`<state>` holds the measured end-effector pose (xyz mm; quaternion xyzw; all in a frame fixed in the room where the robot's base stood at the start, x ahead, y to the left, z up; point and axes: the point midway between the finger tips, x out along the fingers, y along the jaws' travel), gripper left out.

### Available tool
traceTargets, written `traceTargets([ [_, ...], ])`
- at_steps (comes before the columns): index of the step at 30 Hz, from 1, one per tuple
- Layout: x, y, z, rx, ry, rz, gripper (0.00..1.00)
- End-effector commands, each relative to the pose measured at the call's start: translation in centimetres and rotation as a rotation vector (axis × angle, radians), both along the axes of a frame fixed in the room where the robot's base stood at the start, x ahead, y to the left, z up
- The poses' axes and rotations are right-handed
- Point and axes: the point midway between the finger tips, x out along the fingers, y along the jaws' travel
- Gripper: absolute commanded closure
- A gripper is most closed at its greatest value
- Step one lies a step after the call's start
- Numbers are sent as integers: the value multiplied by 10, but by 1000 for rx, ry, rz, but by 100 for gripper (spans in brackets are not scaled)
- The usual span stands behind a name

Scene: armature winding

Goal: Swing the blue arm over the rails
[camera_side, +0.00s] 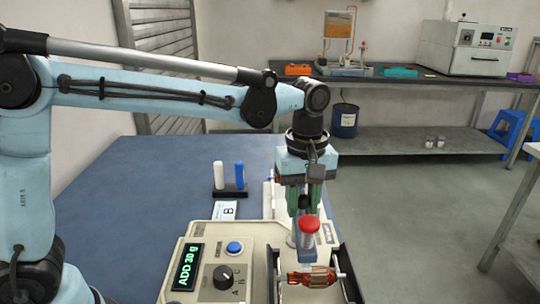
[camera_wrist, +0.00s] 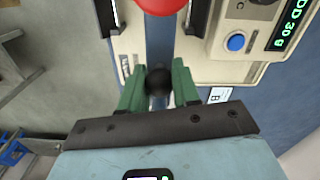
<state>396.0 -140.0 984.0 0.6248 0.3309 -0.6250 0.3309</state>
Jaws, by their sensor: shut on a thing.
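My gripper (camera_side: 305,205) points down over the beige machine, its green fingers shut on a black ball knob. The knob (camera_wrist: 158,81) shows between the fingers in the wrist view. The blue arm (camera_wrist: 159,42) is a grey-blue bar running from the knob toward a red cap. In the side view a part of the blue arm (camera_side: 305,258) shows below the red-capped post (camera_side: 309,228). The dark rails (camera_side: 351,272) stand at the machine's right front, with a red and copper armature (camera_side: 312,277) between them. My gripper hides the knob in the side view.
The machine's control panel has a green display (camera_side: 187,267), a blue button (camera_side: 234,248) and a black dial (camera_side: 223,277). White and blue posts (camera_side: 239,178) stand behind it, near a card marked B (camera_side: 224,211). The blue table (camera_side: 150,200) is clear at left.

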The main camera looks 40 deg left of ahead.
Motion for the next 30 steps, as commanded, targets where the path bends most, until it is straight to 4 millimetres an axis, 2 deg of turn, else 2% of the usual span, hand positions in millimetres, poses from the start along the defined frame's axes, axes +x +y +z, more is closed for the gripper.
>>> traceTargets([
  [16, 1, -2, 0, -3, -2, 24, 100],
  [17, 1, -2, 0, -2, -2, 24, 64],
  [20, 1, -1, 0, -2, -2, 24, 49],
  [21, 1, -1, 0, -1, -2, 23, 45],
  [30, 1, -1, 1, -1, -1, 23, 45],
])
